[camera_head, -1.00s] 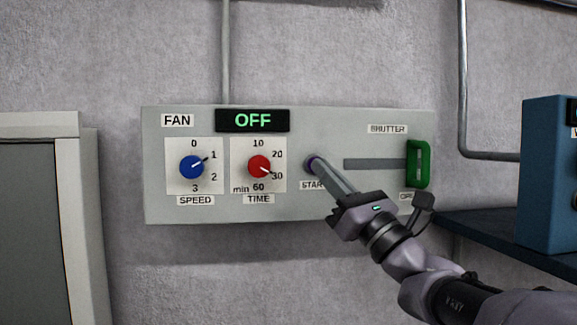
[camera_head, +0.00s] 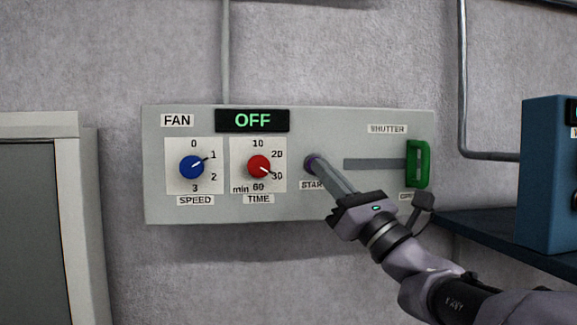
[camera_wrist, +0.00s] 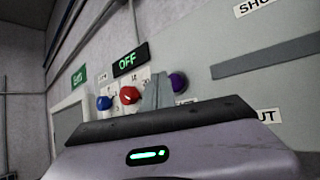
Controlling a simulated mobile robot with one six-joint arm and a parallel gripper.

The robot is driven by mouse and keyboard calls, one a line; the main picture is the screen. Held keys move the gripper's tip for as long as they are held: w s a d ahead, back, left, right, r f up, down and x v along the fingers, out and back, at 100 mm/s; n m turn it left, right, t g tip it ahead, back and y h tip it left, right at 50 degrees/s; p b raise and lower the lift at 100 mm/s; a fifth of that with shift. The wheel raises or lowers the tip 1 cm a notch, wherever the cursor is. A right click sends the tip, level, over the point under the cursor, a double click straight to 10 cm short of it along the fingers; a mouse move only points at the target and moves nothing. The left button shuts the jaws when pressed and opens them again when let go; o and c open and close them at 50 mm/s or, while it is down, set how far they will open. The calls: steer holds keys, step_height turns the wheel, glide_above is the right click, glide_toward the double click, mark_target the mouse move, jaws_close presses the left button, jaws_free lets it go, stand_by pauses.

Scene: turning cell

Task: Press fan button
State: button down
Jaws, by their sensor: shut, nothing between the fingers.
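The fan panel (camera_head: 290,212) is a grey box on the wall with a display (camera_head: 252,120) reading OFF in green. The START button (camera_head: 309,162) is round and purple. In the head view my gripper (camera_head: 318,168) reaches it from the lower right, its shut fingertips over the button and covering most of it. I cannot tell whether they touch it. In the wrist view the purple button (camera_wrist: 178,82) shows just right of my shut fingers (camera_wrist: 156,92). The blue SPEED knob (camera_head: 191,167) points near 1. The red TIME knob (camera_head: 259,167) points near 30.
A green shutter handle (camera_head: 418,164) sits at the right end of its slot (camera_head: 372,164), close above my wrist. A blue box (camera_head: 550,175) stands on a dark shelf (camera_head: 480,232) at the right. A pale framed cabinet (camera_head: 88,220) is at the left.

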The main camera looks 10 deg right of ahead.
steer(key=shift+w, duration=0.15)
steer(key=shift+w, duration=0.35)
steer(key=shift+w+p, duration=0.3)
steer(key=shift+w, duration=0.1)
stand_by(0.8)
steer(key=shift+s, duration=0.15)
stand_by(0.3)
steer(key=shift+s+b, duration=0.4)
steer(key=shift+s, duration=0.3)
steer(key=shift+s, duration=0.1)
steer(key=shift+s+b, duration=0.7)
steer(key=shift+s, duration=1.7)
